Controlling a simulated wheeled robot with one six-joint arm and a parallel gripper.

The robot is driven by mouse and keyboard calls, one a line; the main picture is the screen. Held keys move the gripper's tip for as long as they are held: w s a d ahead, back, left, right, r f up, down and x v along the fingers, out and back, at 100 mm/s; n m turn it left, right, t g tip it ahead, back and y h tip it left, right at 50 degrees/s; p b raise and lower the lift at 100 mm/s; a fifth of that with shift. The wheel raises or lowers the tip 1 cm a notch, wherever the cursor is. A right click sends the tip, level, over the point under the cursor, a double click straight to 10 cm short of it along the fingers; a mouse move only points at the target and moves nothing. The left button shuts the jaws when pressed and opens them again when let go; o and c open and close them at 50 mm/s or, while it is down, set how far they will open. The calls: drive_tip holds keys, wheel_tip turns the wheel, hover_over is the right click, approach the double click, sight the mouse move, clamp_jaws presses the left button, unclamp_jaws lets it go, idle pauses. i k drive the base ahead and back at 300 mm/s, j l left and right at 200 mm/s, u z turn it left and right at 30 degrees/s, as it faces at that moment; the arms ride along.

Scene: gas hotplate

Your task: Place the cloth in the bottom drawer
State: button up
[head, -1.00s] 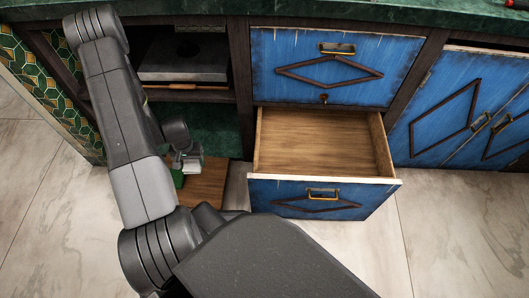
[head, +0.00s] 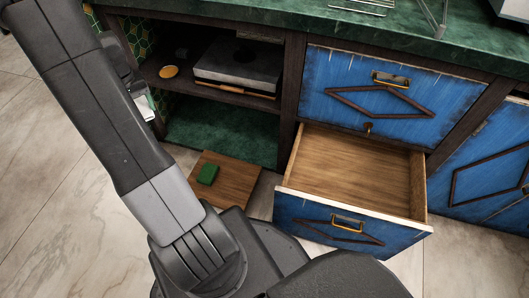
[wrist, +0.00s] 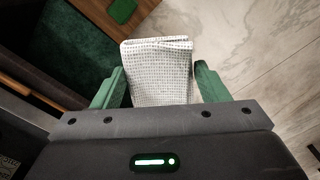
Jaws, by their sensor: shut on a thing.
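My gripper (wrist: 158,90) has green fingers, one on each side of a folded white-grey waffle cloth (wrist: 158,70). It is shut on the cloth, which sticks out ahead of the fingers. In the head view a small pale part of the cloth (head: 146,107) shows beside my arm at the left, and my arm hides most of the gripper. The bottom drawer (head: 352,172) is pulled open and its visible inside is bare wood. My gripper is well to the left of the drawer, apart from it.
The closed upper drawer (head: 375,95) is above the open one. Tiled floor is clear at left.

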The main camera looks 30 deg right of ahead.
sight(349, 181)
drive_tip(key=k+l, duration=0.35)
drive_tip(key=l, duration=0.15)
drive_tip(key=k+l, duration=0.35)
drive_tip(key=l, duration=0.2)
drive_tip(key=k+l, duration=0.4)
drive_tip(key=l+z, duration=0.05)
drive_tip(key=l, duration=0.05)
